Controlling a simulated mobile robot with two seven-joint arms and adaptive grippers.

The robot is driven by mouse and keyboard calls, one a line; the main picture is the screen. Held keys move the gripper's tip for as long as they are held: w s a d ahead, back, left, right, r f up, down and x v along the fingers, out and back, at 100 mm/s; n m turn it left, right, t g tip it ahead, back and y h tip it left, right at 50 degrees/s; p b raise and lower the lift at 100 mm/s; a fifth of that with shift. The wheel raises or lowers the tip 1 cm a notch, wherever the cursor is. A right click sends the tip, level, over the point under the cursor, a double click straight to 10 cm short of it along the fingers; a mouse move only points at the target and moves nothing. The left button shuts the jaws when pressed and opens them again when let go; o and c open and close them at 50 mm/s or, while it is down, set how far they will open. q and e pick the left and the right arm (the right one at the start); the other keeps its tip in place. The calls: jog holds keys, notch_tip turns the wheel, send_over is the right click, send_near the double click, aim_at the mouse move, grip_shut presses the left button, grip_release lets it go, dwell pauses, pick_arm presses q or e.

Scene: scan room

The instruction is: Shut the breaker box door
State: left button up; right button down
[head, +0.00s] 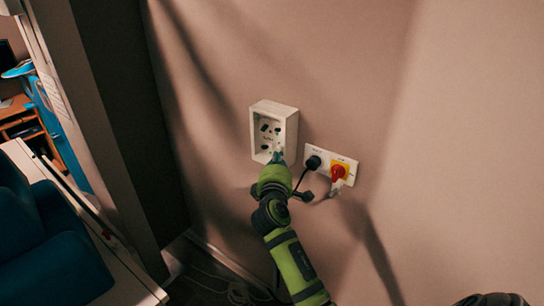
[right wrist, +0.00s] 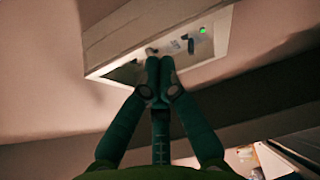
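The breaker box (head: 291,132) is a pale box on the wall in the middle of the head view. Its front looks open, with dark switches showing inside. I cannot clearly make out a separate door panel. In the right wrist view, the box (right wrist: 215,70) fills the upper middle, with a green light and switches inside its pale frame. My right gripper (head: 277,158) is at the box's lower edge in the head view. In the right wrist view, its fingertips (right wrist: 160,64) are together in front of the box, with nothing visible between them. Whether they touch it is unclear.
A white socket plate (head: 318,153) with a black plug and a red-and-yellow rotary switch (head: 340,171) sits right of the box, close to my right arm. Cables hang below. A dark blue seat (head: 45,245) stands at lower left. The wall at right is bare.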

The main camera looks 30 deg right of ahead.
jog(key=shift+s+d+r+n+t+y, duration=0.15)
jog(key=shift+d+r+n+t+y, duration=0.05)
jog(key=shift+d+n+t+y, duration=0.25)
pick_arm(q)
jog(key=shift+s+a+r+p, duration=0.3)
jog(key=shift+s+r+p, duration=0.1)
jog(key=shift+r, duration=0.15)
pick_arm(e)
jog(key=shift+d, duration=0.15)
